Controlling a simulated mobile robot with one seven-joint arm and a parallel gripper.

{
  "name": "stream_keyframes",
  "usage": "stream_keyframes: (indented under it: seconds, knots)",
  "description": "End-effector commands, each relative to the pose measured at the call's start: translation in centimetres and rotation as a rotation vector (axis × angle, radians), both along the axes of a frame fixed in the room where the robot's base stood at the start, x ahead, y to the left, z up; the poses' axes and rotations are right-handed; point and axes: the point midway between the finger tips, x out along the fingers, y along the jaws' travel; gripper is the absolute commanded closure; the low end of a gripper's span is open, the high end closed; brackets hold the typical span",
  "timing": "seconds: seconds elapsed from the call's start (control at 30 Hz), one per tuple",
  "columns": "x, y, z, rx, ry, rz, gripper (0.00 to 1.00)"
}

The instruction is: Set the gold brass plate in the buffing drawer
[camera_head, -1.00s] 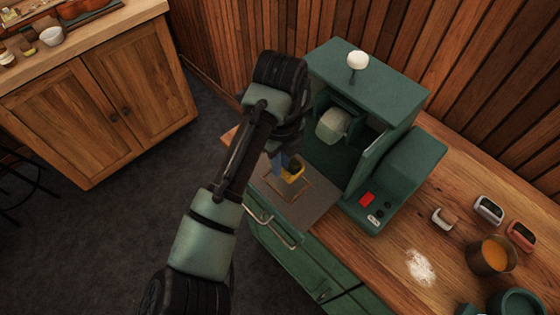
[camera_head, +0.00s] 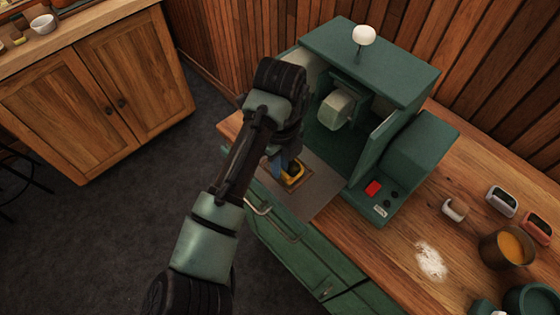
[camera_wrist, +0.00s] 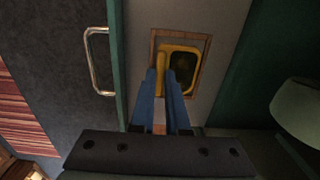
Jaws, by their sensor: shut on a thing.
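The gold brass plate (camera_head: 293,175) is a small yellow piece with a dark face. It also shows in the wrist view (camera_wrist: 163,57). My gripper (camera_head: 285,166) has blue fingers (camera_wrist: 163,76) shut on the plate's near left part. The plate is over the thin brown square outline (camera_wrist: 152,40) on the grey top of the drawer (camera_head: 318,194), which extends from the green buffing machine. My arm hides part of the drawer.
The green machine (camera_head: 372,62) stands behind with its wheel (camera_head: 336,108). A metal handle (camera_wrist: 96,62) is on the green front. To the right on the wooden counter are white powder (camera_head: 431,262) and an orange-filled cup (camera_head: 507,247). Dark floor is clear at left.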

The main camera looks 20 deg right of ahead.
Motion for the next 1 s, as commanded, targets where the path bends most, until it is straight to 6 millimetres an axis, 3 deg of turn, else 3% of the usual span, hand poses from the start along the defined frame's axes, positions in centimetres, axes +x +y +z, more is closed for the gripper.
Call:
stream_keyframes:
  seconds: [0.87,0.9,1.0]
  knots:
    - [0.11,0.04,0.05,0.0,-0.001,0.0,1.0]
    - [0.11,0.04,0.05,0.0,-0.001,0.0,0.85]
    - [0.11,0.04,0.05,0.0,-0.001,0.0,0.67]
